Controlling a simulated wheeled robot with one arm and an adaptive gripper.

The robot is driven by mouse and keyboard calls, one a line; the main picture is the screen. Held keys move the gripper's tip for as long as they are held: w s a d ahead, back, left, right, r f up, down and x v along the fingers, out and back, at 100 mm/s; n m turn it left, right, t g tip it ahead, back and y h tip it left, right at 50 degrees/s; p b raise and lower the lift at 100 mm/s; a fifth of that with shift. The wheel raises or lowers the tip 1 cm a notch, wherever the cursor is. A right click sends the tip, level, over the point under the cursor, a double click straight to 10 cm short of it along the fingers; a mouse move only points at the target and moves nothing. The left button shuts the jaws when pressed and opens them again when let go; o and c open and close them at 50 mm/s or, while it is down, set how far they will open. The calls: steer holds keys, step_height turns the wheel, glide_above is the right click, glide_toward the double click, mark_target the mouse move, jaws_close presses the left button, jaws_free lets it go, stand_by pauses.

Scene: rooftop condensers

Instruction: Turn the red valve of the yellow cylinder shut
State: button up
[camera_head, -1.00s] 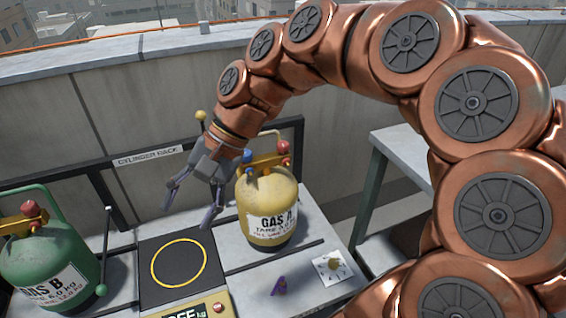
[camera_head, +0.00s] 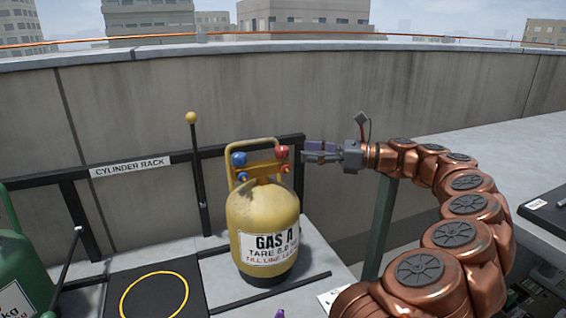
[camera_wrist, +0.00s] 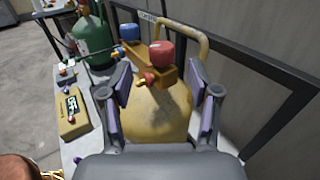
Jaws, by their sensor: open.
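The yellow cylinder (camera_head: 262,222), labelled GAS A, stands upright on the bench in the head view. Its red valve (camera_head: 281,153) is at the top right and a blue valve (camera_head: 239,159) at the top left. My gripper (camera_head: 308,152) points left, just right of the red valve and at about its height. In the wrist view the red valve (camera_wrist: 161,53) shows ahead, between and beyond the two open fingers (camera_wrist: 160,90). The fingers hold nothing and appear apart from the valve. The yellow carrying handle (camera_wrist: 190,40) curves behind the valve.
A green cylinder (camera_head: 22,262) stands at the left. A black plate with a yellow ring (camera_head: 152,297) lies between the cylinders. The dark rack rail (camera_head: 215,152) and an upright rod with a yellow knob (camera_head: 197,180) stand behind. Another table lies at the right.

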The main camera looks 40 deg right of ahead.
mark_target(282, 148)
steer(key=shift+b+x, duration=1.05)
steer(key=shift+x, duration=2.7)
jaws_close()
